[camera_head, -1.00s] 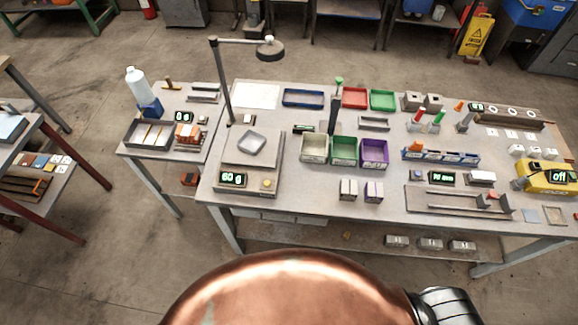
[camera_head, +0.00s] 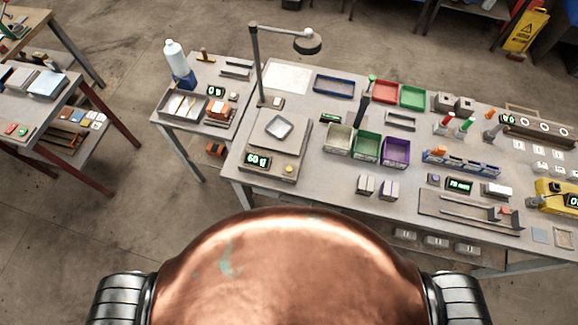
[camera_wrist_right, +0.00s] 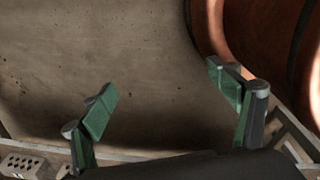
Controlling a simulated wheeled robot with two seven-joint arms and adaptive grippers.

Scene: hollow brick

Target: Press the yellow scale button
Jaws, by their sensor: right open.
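The scale (camera_head: 247,164) stands at the front left corner of the main table, with a metal dish (camera_head: 279,127) on top. Its display (camera_head: 257,161) reads about 60 g. The small yellow button (camera_head: 289,169) is on its front panel, right of the display, and nothing covers it. My right gripper (camera_wrist_right: 163,86) shows only in the right wrist view. Its green-padded fingers are wide apart with nothing between them, over bare concrete floor. My left gripper is not in view.
A lamp (camera_head: 307,42) on a post stands behind the scale. Grey, green and purple bins (camera_head: 396,151) and small blocks (camera_head: 365,186) lie to its right. A side table with another display (camera_head: 216,91) stands left. A grey holed block (camera_wrist_right: 22,166) shows in the wrist view.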

